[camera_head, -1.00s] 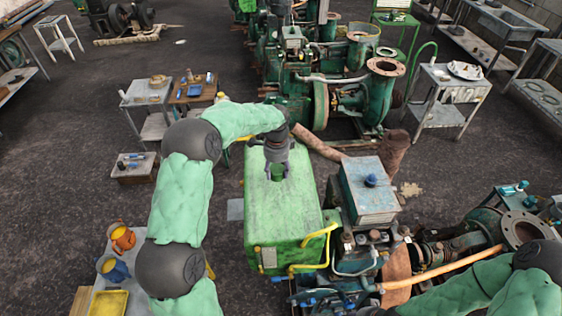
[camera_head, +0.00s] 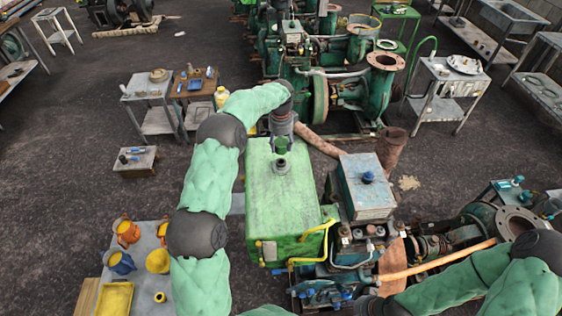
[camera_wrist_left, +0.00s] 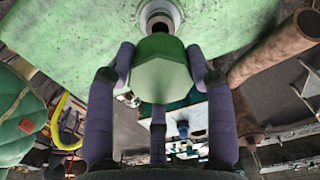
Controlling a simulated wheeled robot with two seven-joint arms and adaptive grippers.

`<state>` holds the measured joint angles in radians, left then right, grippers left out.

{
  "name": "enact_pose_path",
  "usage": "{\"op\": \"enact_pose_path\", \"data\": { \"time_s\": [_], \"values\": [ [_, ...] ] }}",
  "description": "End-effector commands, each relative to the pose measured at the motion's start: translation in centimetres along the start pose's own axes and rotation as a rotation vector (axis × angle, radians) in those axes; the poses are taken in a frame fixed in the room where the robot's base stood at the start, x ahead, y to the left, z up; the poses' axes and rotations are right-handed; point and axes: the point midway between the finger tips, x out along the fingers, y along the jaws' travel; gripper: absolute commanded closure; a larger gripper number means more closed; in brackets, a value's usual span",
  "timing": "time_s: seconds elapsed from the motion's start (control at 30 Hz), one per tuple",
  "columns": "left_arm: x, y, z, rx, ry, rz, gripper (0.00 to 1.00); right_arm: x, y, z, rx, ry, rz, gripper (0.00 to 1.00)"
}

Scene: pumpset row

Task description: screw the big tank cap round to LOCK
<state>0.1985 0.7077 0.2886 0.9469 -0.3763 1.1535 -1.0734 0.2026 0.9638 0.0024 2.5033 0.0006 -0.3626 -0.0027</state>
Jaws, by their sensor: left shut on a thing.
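The big tank is a green box (camera_head: 283,210) in the middle of the head view. Its round filler neck (camera_head: 281,166) stands on the top, uncovered; the neck also shows in the left wrist view (camera_wrist_left: 160,14) with a dark opening. My left gripper (camera_head: 281,140) is shut on the green many-sided cap (camera_wrist_left: 160,72). The cap shows in the head view (camera_head: 281,147) just behind the neck, apart from it. Any LOCK mark is too small to read. My right arm comes in at the lower right; its gripper is not in view.
A smaller grey-blue tank (camera_head: 368,190) with a blue cap (camera_head: 368,177) stands right of the green tank. A yellow pipe (camera_head: 318,232) runs at its front right corner. A table (camera_head: 150,240) with jugs is at lower left. Open floor lies left of the tank.

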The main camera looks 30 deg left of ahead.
Motion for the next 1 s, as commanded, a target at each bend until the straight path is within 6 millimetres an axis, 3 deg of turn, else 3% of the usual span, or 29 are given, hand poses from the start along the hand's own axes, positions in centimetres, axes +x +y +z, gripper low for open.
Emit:
{"op": "enact_pose_path", "data": {
  "time_s": [0.37,0.8,1.0],
  "values": [
    [0.7,0.0,0.0,0.000,0.000,0.000,0.80,0.5,0.2,0.0,0.000,0.000,0.000,0.60],
    [4.7,0.1,0.0,0.000,0.000,0.001,0.80,2.6,0.9,-0.1,0.000,0.000,0.000,0.60],
    [5.6,0.0,0.0,0.000,0.000,0.001,0.80,3.1,1.1,-0.1,0.000,0.000,0.000,0.60]
  ]
}}
